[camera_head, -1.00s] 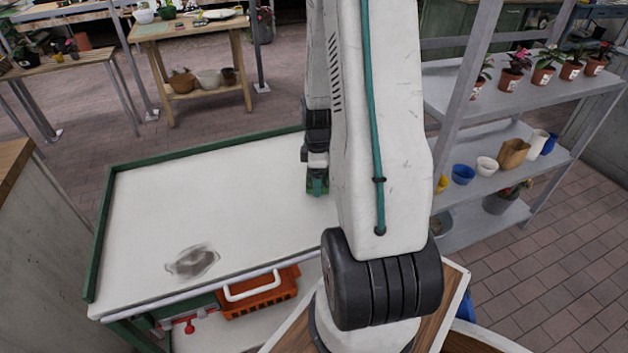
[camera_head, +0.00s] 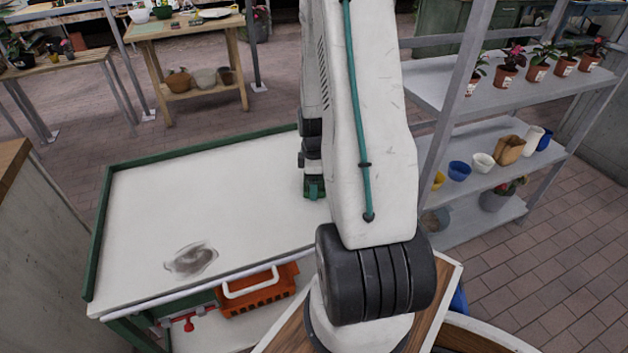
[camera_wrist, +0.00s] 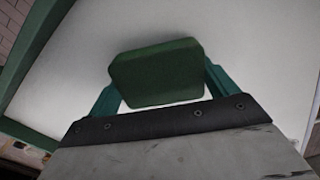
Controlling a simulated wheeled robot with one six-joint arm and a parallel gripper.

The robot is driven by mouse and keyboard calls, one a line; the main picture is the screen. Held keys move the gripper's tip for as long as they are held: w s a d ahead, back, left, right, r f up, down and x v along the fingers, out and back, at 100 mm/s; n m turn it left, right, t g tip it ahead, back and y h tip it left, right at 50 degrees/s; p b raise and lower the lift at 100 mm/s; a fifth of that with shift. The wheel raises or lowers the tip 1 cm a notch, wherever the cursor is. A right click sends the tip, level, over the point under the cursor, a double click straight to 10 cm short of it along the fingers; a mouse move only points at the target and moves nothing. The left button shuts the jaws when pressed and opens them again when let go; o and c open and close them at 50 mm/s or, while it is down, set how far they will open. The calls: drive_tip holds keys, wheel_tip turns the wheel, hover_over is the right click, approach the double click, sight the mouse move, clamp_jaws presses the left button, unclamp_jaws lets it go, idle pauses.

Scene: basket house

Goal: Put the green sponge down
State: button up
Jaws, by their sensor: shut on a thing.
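The green sponge (camera_wrist: 156,73) is between the two green fingers of my gripper (camera_wrist: 160,84) in the wrist view. My gripper is shut on it, with white tabletop behind it. In the head view my gripper (camera_head: 314,190) is over the right part of the white-topped cart (camera_head: 240,200). My arm hides part of that side. I cannot tell whether the sponge touches the surface.
A grey smudge (camera_head: 191,258) marks the cart's front left. A green raised rim (camera_head: 200,149) runs along its back and left. An orange basket (camera_head: 258,292) is below its front edge. A grey shelf (camera_head: 500,88) with potted plants stands right. The cart's middle is clear.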

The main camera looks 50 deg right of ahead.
drive_tip(key=o, duration=0.8)
drive_tip(key=shift+s+a+f, duration=0.2)
drive_tip(key=shift+s+f, duration=0.05)
drive_tip(key=shift+f, duration=0.25)
drive_tip(key=shift+w+d+r, duration=0.15)
drive_tip(key=shift+r, duration=0.45)
wheel_tip(320, 180, up, 12)
drive_tip(key=w+a+r+m, duration=0.1)
drive_tip(key=w+a+r, duration=0.1)
drive_tip(key=a+r, duration=0.5)
drive_tip(key=s+a+r+m, duration=0.2)
drive_tip(key=s+a+r, duration=0.2)
drive_tip(key=a, duration=0.3)
drive_tip(key=s+a+r+m, duration=0.2)
drive_tip(key=s+a+r, duration=0.3)
drive_tip(key=a, duration=0.3)
drive_tip(key=s+a+r+m+t, duration=0.1)
drive_tip(key=s+a+r, duration=0.3)
drive_tip(key=a, duration=0.4)
drive_tip(key=shift+s+r+m, duration=0.35)
drive_tip(key=shift+s+m, duration=0.25)
drive_tip(key=shift+s, duration=0.25)
